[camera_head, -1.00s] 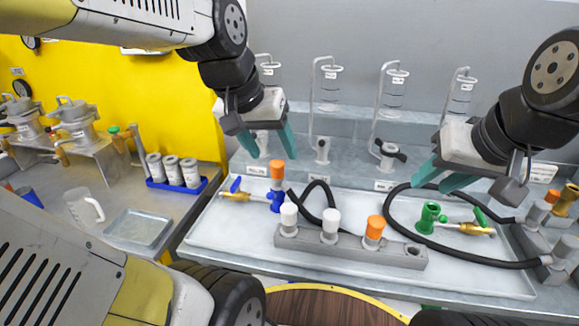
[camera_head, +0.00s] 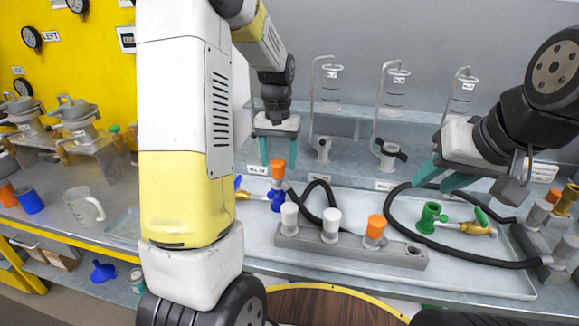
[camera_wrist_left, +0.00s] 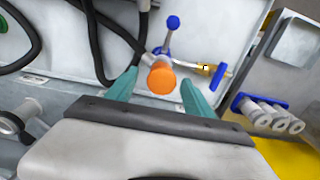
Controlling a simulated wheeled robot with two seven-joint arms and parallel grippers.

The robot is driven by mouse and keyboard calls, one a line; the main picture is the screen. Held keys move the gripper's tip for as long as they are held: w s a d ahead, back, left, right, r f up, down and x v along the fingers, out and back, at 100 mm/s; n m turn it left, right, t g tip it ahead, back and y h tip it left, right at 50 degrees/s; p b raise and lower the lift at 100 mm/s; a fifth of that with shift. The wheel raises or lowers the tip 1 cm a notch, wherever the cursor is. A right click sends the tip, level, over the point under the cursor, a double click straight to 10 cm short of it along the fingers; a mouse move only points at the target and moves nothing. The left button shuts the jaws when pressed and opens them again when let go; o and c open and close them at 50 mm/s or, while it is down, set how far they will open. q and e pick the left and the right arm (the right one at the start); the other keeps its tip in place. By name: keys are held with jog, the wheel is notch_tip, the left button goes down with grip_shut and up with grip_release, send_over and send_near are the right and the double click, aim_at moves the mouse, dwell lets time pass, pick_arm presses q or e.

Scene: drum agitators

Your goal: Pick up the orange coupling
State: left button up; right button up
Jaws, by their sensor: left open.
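An orange coupling (camera_head: 277,168) stands on top of a blue fitting (camera_head: 277,197) in the tray; both also show in the left wrist view, the coupling (camera_wrist_left: 161,78) end-on. My left gripper (camera_head: 278,158) is open just above and behind it, pointing down. In the left wrist view the coupling appears between the two teal fingertips (camera_wrist_left: 158,82), with a gap on each side; I see no contact. A second orange coupling (camera_head: 376,226) stands in the grey rack. My right gripper (camera_head: 440,180) is open and empty over the back right of the tray.
The grey rack (camera_head: 345,243) also holds two white couplings (camera_head: 330,225). A black hose (camera_head: 405,228) curves past a green fitting (camera_head: 429,217) at right. Glass vessels on stands (camera_head: 391,90) line the back. My left arm hides part of the left bench.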

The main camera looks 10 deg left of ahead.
aim_at(278, 174)
pick_arm(q)
notch_tip(278, 174, down, 5)
jog(key=shift+a+f, duration=0.15)
jog(key=shift+c, duration=0.4)
grip_shut()
